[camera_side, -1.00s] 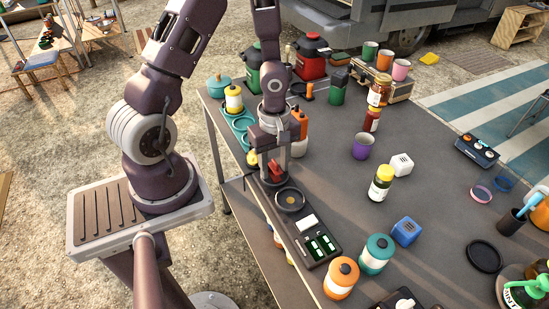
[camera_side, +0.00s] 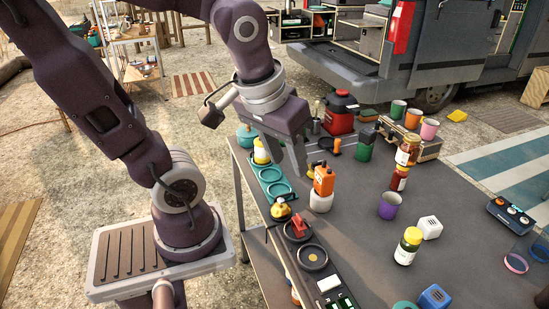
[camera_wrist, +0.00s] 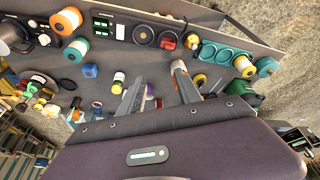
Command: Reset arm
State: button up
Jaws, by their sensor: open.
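My gripper (camera_side: 282,168) is open and empty, pointing down above the near left end of the table (camera_side: 350,230). In the wrist view both fingers (camera_wrist: 160,76) are spread with nothing between them. A small red piece (camera_side: 298,228) sits upright in a round recess of a long black tray (camera_side: 318,272), below my gripper and apart from it. The wrist view also shows the red piece (camera_wrist: 168,42). My arm is raised and bent over the table edge.
A purple cup (camera_side: 389,205) and a yellow-capped jar (camera_side: 408,246) stand further right. The air above the tray is clear.

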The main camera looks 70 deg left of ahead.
jog(key=s+d+r+m, duration=0.1)
jog(key=s+d+r+m+t+h, duration=0.1)
jog(key=m, duration=0.1)
jog(key=s+r+m+t, duration=0.1)
jog(key=s+m, duration=0.1)
jog(key=shift+s+d+h, duration=0.1)
jog(key=shift+d+h, duration=0.2)
jog(key=shift+d, duration=0.1)
dwell(0.7)
